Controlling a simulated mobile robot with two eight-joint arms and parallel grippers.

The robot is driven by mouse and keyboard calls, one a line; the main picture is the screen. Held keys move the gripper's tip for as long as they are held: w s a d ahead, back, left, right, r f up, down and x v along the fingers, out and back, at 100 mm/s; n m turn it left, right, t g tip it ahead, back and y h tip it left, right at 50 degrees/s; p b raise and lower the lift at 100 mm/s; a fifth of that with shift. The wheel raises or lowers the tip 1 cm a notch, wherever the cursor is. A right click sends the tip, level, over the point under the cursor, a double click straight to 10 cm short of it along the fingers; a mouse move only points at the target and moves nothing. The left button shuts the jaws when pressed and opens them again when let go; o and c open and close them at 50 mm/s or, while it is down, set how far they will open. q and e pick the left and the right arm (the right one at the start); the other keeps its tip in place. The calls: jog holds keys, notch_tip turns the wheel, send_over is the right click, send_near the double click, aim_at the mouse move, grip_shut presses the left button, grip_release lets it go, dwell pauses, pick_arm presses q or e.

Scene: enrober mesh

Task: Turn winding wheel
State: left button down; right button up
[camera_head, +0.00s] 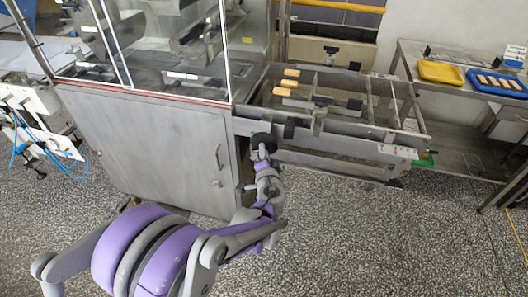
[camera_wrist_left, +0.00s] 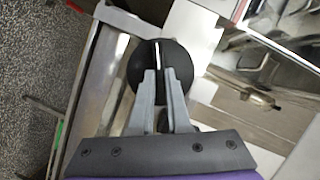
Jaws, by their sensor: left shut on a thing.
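The winding wheel is a round black disc (camera_head: 263,141) on the front of the metal machine, at the corner between the cabinet and the open conveyor frame. My left gripper (camera_head: 262,154) reaches up to it from below. In the left wrist view the black wheel (camera_wrist_left: 160,66) lies straight ahead, with a thin pale strip across its upper part. The two grey fingers of the left gripper (camera_wrist_left: 160,80) are close together over the wheel's face and shut on its middle part. What lies between the fingertips is mostly hidden. My right gripper is in neither view.
The grey cabinet (camera_head: 150,145) with glass panels stands left of the wheel. The conveyor frame (camera_head: 340,145) extends right, with several yellow bars on it. A side table holds a yellow tray (camera_head: 440,72) and a blue tray (camera_head: 500,92). The speckled floor (camera_head: 370,240) in front is clear.

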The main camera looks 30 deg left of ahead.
pick_arm(q)
jog(key=m+y+b, duration=0.1)
jog(key=m, duration=0.2)
jog(key=shift+f+t+b, duration=0.2)
jog(key=shift+t+b, duration=0.1)
jog(key=c, duration=0.9)
grip_release()
jog(key=shift+d, duration=0.1)
jog(key=v, duration=1)
jog(key=shift+s+d+f, duration=0.1)
jog(key=shift+s+d, duration=0.2)
